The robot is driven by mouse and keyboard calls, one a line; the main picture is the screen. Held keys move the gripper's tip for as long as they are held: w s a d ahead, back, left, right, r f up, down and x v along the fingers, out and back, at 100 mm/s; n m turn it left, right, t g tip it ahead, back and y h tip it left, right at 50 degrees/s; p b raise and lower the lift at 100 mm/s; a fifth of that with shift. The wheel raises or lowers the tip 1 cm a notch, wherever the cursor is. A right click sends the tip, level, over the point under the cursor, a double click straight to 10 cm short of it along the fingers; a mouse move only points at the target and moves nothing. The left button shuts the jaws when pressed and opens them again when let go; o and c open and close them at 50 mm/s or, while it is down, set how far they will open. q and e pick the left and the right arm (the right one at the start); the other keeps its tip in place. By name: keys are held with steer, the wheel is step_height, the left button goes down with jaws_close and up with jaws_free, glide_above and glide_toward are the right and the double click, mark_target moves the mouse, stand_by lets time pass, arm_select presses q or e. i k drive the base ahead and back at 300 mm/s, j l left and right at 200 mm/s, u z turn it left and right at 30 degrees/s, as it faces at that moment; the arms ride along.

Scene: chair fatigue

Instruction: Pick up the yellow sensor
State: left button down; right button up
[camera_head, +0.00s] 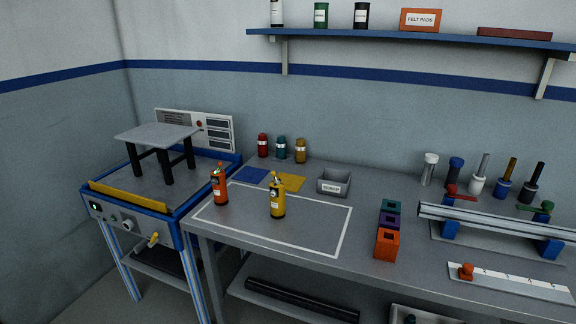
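A yellow cylinder (278,203), which looks like the yellow sensor, stands upright on the grey workbench (310,215). It is inside the white outlined rectangle, and it has a pale label and a darker base. An orange cylinder (219,189) of similar shape stands upright to its left, near the left edge of the outline. A flat yellow square (287,181) lies behind the yellow cylinder, with a blue square (243,177) to its left. Neither of my grippers is in view.
A blue-framed test stand (162,231) with a small stool (158,135) adjoins the bench on the left. A grey bin (334,187), stacked coloured blocks (387,245) and a metal rail (490,219) stand to the right. The outlined area right of the yellow cylinder is clear.

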mark_target(277, 203)
steer(key=i+j, duration=0.1)
steer(key=j, duration=0.25)
steer(key=i+j, duration=0.15)
steer(key=j, duration=0.2)
steer(key=i+j+z, duration=0.1)
steer(key=j, duration=0.25)
steer(key=i+j, duration=0.15)
steer(key=j, duration=0.2)
steer(key=i+j, duration=0.1)
steer(key=j, duration=0.25)
